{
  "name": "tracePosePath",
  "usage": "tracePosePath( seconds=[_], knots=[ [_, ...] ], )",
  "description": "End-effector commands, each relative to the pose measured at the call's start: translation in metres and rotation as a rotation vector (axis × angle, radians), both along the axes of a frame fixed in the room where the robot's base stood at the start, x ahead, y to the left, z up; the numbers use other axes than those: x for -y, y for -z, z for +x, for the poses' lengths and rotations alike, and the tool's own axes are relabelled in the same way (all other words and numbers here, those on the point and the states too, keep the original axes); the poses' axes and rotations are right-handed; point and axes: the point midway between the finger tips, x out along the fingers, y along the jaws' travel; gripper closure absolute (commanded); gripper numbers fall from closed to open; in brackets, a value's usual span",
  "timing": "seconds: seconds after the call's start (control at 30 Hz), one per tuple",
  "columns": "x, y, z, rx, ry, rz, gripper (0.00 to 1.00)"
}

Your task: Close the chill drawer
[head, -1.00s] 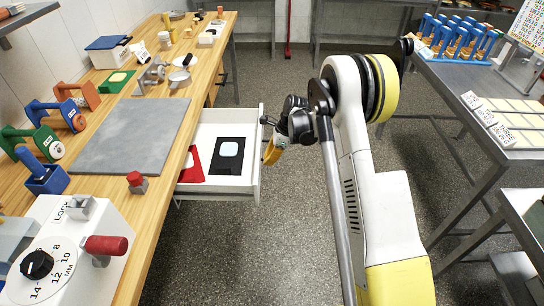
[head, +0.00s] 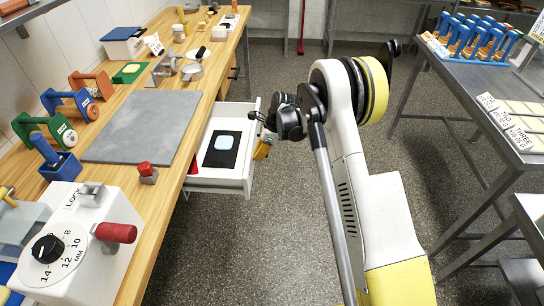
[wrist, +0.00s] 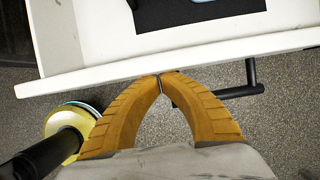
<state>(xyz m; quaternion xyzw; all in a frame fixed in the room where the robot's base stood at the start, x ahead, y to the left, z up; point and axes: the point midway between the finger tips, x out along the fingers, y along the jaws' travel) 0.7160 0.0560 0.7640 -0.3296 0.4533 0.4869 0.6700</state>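The chill drawer (head: 222,181) is a white drawer pulled partly out from under the wooden table. A black card with a pale blue pad (head: 223,144) lies in it, and a sliver of red shows beside the table edge. My gripper (head: 262,147) is at the outer side of the drawer front. In the wrist view, my gripper's yellow fingers (wrist: 160,77) meet at their tips, with nothing seen between them. The tips are at the drawer's white front (wrist: 110,76), touching or nearly so. The black handle (wrist: 240,92) is right of the fingertips, outside them.
The wooden table (head: 190,125) carries a grey slab (head: 142,124), several coloured tools and a white dial box (head: 70,240). A metal table (head: 470,90) with blue-handled tools stands at the right.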

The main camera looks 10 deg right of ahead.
Motion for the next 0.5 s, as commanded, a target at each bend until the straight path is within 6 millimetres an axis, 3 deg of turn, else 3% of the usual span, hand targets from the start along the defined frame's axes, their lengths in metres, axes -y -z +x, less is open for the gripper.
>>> tracePosePath(
  seconds=[0.1,0.5],
  knots=[
    [-0.034,0.000,0.010,0.000,-0.004,0.001,1.00],
    [-0.134,0.000,0.043,0.000,-0.003,0.000,1.00]
  ],
)
